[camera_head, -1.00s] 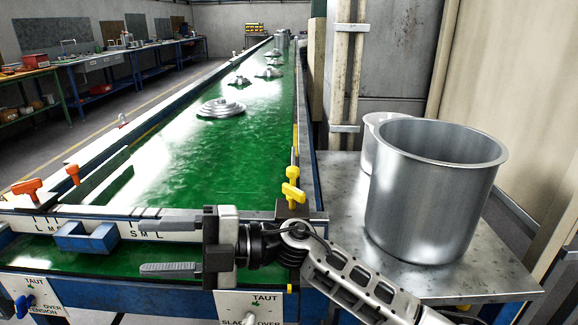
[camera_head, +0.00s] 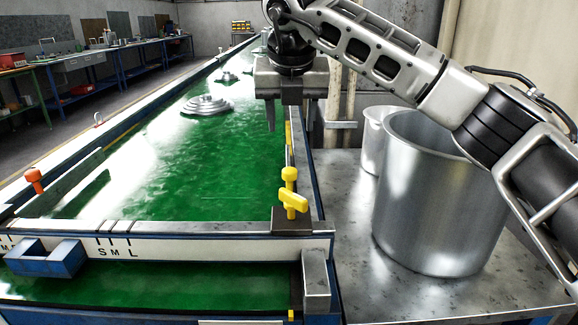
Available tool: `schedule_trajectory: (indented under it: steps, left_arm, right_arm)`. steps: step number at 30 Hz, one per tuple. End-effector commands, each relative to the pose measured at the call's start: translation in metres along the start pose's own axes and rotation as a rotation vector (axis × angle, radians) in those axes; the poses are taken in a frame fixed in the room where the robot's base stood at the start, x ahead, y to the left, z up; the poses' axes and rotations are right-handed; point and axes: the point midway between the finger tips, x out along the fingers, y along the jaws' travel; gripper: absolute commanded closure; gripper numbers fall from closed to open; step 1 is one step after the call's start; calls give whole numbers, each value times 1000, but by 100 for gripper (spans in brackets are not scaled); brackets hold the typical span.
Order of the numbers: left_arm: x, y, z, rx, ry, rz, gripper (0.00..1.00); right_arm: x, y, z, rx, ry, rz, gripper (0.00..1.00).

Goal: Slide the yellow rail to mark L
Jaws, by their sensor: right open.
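The yellow rail's fittings stand at the right edge of the green belt (camera_head: 210,165): a yellow knob (camera_head: 289,174) and a yellow lever (camera_head: 294,201) on a dark block (camera_head: 290,221). A thin yellow piece (camera_head: 288,134) shows farther back along that edge. The marks S, M and L (camera_head: 134,253) are on the white front scale, left of the block. My right gripper (camera_head: 290,125) points down, open and empty, above and beyond the yellow knob, apart from it. My left gripper is out of view.
A large metal pot (camera_head: 432,205) and a smaller one (camera_head: 373,145) stand on the steel side table (camera_head: 345,260). An orange knob (camera_head: 34,178) and a blue bracket (camera_head: 45,257) are at left. Stacked metal lids (camera_head: 207,105) lie on the belt.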

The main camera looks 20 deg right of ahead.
Motion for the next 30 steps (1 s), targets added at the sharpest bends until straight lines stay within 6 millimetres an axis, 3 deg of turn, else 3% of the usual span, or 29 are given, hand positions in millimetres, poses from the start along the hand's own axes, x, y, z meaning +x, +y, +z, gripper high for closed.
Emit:
schedule_trajectory:
  steps: [9, 16, 22, 30]
  left_arm:
    - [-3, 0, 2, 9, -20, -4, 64]
    - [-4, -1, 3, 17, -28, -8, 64]
    - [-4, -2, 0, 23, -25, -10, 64]
    - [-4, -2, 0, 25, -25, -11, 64]
  right_arm:
    - [70, 1, -1, -3, 5, 2, 50]
    - [112, 1, -1, -3, 4, 2, 50]
    - [131, 2, -1, -3, 3, 4, 50]
    - [134, 2, -1, -4, 1, 5, 50]
